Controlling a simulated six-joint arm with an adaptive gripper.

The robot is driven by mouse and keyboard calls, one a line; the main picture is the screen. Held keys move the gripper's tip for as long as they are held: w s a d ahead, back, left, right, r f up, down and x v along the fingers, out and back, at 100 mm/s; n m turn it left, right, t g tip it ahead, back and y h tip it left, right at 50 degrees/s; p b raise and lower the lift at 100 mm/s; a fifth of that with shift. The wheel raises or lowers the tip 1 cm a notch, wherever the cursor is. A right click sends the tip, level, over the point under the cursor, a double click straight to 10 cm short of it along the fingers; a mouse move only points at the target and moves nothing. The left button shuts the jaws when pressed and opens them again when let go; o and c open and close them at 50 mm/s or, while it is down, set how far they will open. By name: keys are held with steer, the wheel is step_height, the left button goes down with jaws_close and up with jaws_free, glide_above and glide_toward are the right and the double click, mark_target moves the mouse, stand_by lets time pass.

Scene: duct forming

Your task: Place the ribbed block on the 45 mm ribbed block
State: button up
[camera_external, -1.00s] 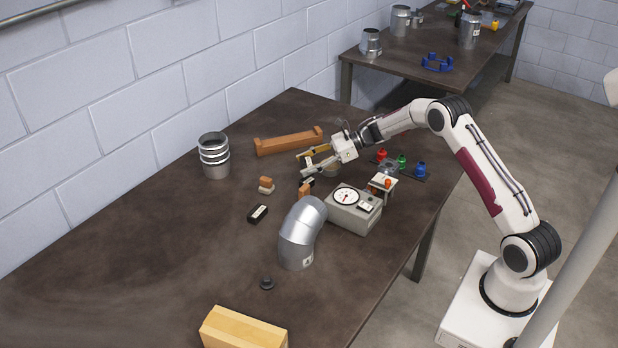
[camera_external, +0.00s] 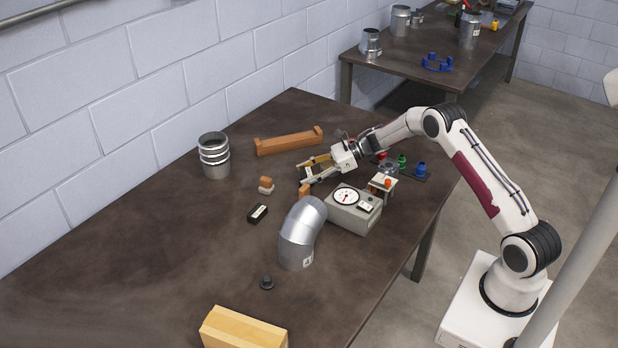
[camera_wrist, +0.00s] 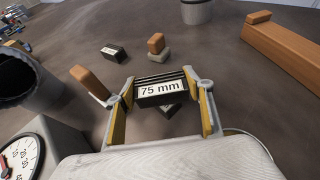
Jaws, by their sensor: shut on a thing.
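My gripper (camera_wrist: 163,98) is shut on a dark ribbed block (camera_wrist: 161,93) labelled 75 mm, with its ribs on top. In the external view my gripper (camera_external: 302,173) is low over the table's middle and the held block is small between the fingers.
An orange-brown block (camera_external: 304,190) stands close beside my gripper. A dial gauge box (camera_external: 353,209) and a silver elbow duct (camera_external: 301,235) are near. A long brown bar (camera_external: 289,142) lies behind. Two small stacked blocks (camera_external: 266,185) sit left. The table's left front is clear.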

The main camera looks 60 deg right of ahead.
stand_by(0.3)
steer(key=o, duration=1.6)
steer(key=shift+f, duration=0.1)
steer(key=shift+v, duration=6.05)
